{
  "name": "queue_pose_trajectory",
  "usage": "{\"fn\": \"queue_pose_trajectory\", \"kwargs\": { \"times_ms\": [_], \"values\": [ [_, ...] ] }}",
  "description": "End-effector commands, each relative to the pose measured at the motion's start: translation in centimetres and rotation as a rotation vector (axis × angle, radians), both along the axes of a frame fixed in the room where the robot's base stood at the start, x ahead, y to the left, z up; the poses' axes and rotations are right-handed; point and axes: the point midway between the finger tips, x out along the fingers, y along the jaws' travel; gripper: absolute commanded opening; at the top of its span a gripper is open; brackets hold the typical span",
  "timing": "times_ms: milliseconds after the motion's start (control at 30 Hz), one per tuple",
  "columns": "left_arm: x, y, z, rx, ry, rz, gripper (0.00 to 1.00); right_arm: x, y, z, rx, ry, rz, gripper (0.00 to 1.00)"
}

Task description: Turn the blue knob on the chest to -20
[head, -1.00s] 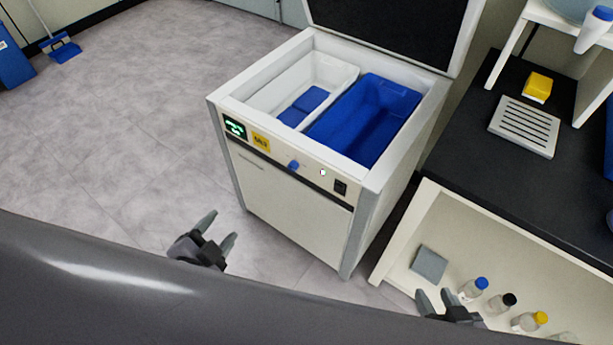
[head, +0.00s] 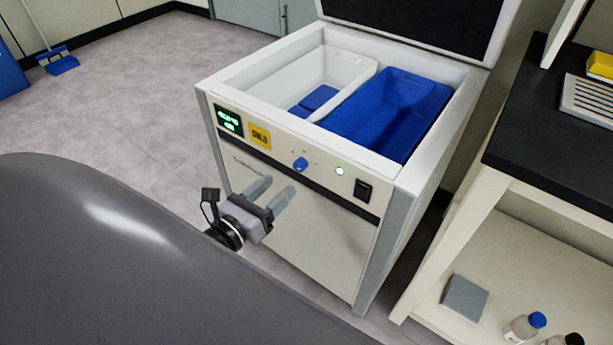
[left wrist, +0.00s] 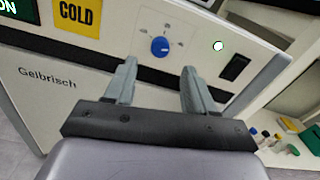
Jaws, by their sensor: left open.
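The blue knob (head: 301,164) sits on the front panel of the white chest (head: 290,235), between the yellow COLD label and a lit green light. In the left wrist view the knob (left wrist: 160,46) shows just beyond the fingertips, centred between them, with small marks around it too small to read. My left gripper (head: 276,188) is open and empty, below and left of the knob in the head view. It also shows in the left wrist view (left wrist: 160,72), apart from the knob. My right gripper is not in view.
The chest lid (head: 415,25) stands open. A white bin (head: 345,66) and a blue bin (head: 425,90) lie inside. A black switch (head: 363,190) is right of the knob. A black-topped bench (head: 550,150) with bottles on its lower shelf stands at right. Open floor lies left.

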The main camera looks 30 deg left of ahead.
Motion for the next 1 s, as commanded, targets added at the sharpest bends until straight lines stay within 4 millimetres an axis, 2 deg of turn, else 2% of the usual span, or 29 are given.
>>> {"fn": "queue_pose_trajectory", "kwargs": {
  "times_ms": [533, 700, 967, 1000],
  "values": [
    [6.1, -0.5, 0.2, 0.003, -0.001, -0.001, 0.55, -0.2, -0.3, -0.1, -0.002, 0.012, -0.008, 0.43],
    [6.9, -0.5, 0.1, 0.003, 0.0, 0.0, 0.55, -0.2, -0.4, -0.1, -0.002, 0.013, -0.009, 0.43],
    [7.0, -0.5, 0.1, 0.002, 0.0, 0.0, 0.55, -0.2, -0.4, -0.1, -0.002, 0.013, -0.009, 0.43],
    [7.0, -0.5, 0.1, 0.002, 0.0, 0.0, 0.48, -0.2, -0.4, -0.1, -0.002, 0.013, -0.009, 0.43]
  ]
}}
